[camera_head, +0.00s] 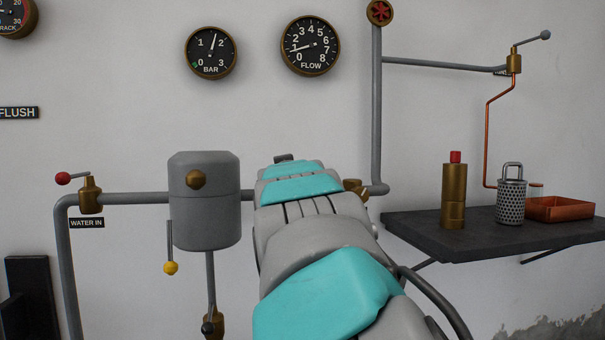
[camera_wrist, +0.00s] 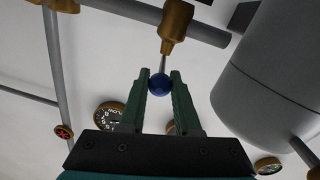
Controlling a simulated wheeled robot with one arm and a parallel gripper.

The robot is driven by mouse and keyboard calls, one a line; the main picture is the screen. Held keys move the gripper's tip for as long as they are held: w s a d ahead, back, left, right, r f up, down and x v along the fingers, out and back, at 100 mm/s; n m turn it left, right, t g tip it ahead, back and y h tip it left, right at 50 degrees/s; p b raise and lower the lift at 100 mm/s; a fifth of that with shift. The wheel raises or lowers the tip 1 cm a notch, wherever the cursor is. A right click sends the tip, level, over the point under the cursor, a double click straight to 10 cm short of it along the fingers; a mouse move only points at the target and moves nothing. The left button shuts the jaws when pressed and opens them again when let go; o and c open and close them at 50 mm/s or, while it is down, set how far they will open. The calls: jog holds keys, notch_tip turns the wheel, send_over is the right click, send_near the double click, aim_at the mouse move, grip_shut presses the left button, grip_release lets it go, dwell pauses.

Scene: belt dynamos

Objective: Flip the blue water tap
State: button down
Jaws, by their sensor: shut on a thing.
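The blue water tap shows in the wrist view as a brass body (camera_wrist: 175,24) on a grey pipe, with a thin lever ending in a blue ball knob (camera_wrist: 159,85). My gripper (camera_wrist: 160,76) has its two green fingers shut on the blue knob, one on each side, near the fingertips. In the head view my arm covers the gripper and the blue knob. A brass fitting (camera_head: 353,186) shows just past the arm, partly hidden.
A grey tank (camera_head: 205,215) with a yellow-knobbed lever (camera_head: 170,267) stands left of my arm. A red-knobbed tap (camera_head: 63,178) sits at the left pipe. A dark shelf (camera_head: 470,240) at right holds a brass bottle (camera_head: 454,195), a perforated canister (camera_head: 510,200) and a copper tray (camera_head: 560,209).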

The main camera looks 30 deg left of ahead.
jog(key=shift+s+a+f, duration=0.15)
jog(key=shift+a+f, duration=0.05)
jog(key=shift+a, duration=0.05)
jog(key=c, duration=0.8)
grip_release()
jog(key=shift+s+a, duration=0.1)
jog(key=shift+c, duration=0.2)
jog(key=o, duration=0.4)
jog(key=shift+d, duration=0.2)
